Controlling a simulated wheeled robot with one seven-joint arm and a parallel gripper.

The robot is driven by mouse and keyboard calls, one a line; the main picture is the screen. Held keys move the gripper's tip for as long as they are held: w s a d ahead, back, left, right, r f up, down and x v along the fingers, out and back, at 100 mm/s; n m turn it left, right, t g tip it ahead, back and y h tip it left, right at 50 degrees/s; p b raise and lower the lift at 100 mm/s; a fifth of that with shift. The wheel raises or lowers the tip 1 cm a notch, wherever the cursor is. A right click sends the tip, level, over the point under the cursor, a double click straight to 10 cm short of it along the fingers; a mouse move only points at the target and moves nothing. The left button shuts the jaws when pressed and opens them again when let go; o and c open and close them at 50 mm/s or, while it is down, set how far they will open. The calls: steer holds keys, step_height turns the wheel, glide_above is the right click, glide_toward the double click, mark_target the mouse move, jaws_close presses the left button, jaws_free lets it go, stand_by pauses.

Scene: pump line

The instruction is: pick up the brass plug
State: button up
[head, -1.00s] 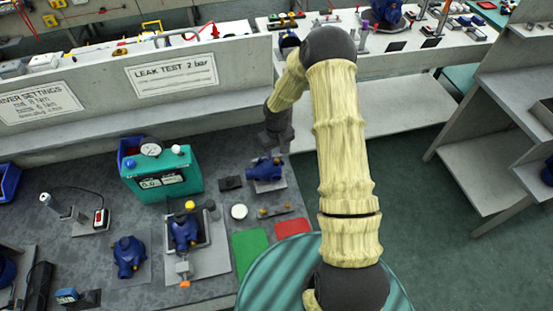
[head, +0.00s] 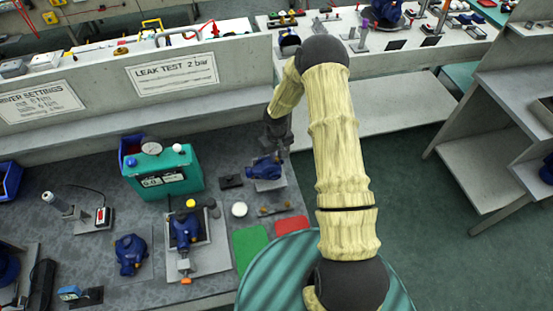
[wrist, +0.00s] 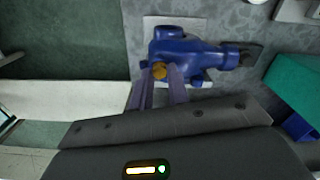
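The brass plug (wrist: 160,70) shows in the wrist view as a small gold-coloured round piece at the near side of a blue pump body (wrist: 195,50). My gripper (wrist: 159,75) reaches to it, with one finger on each side and a gap between the fingers. I cannot tell whether the fingers touch the plug. In the head view the same pump (head: 265,168) sits on a grey plate at the bench's right end. My gripper (head: 277,146) points down just above it there, and the plug itself cannot be made out.
A teal test box with a gauge (head: 165,170) stands left of the pump. A small strip with brass-coloured pieces (head: 273,210), a white round cap (head: 239,209), a green mat (head: 249,245) and a red mat (head: 291,225) lie nearer. A low wall (head: 150,90) rises behind.

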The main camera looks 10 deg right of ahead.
jaws_close()
steer(key=shift+r, duration=0.15)
steer(key=shift+r, duration=0.35)
step_height(320, 180, up, 9)
steer(key=b, duration=0.2)
steer(key=shift+b, duration=0.3)
